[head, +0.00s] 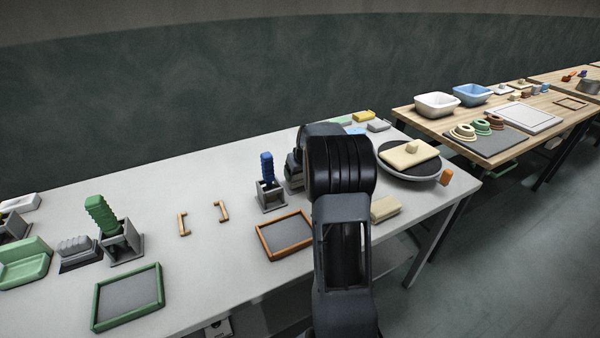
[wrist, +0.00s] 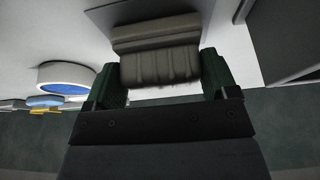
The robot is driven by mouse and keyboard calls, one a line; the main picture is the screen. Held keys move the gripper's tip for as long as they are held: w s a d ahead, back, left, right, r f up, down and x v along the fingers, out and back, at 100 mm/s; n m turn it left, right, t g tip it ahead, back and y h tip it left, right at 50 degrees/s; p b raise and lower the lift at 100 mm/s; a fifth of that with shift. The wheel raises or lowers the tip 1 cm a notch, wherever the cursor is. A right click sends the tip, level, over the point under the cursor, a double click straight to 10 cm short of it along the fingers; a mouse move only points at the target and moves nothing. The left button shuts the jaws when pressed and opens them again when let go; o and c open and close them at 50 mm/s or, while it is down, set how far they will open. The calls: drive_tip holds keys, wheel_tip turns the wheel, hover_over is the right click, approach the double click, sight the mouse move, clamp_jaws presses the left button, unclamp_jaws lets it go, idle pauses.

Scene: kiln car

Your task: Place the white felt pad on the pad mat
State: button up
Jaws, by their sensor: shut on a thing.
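My gripper (wrist: 160,72) has its two dark green fingers on either side of a ribbed grey-brown block (wrist: 158,48) in the wrist view and is shut on it. The block lies partly over a flat grey panel (wrist: 125,14); I cannot tell whether they touch. In the head view my arm hides most of the gripper and the block. I cannot pick out the white felt pad for certain. Which surface is the pad mat is unclear.
A brown-framed tray (head: 259,243), a green-framed tray (head: 97,315) and a blue-handled holder (head: 270,197) stand on the white table. A round stand (head: 425,177) with a cream slab (head: 398,157) is right of my arm.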

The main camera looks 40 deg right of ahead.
drive_tip(key=shift+f, duration=0.2)
drive_tip(key=o, duration=0.7)
drive_tip(key=shift+o, duration=0.2)
drive_tip(key=shift+r, duration=0.1)
drive_tip(key=shift+r, duration=0.25)
drive_tip(key=v, duration=1.1)
drive_tip(key=shift+s+r+p, duration=0.15)
drive_tip(key=shift+r+p, duration=0.15)
drive_tip(key=shift+r, duration=0.05)
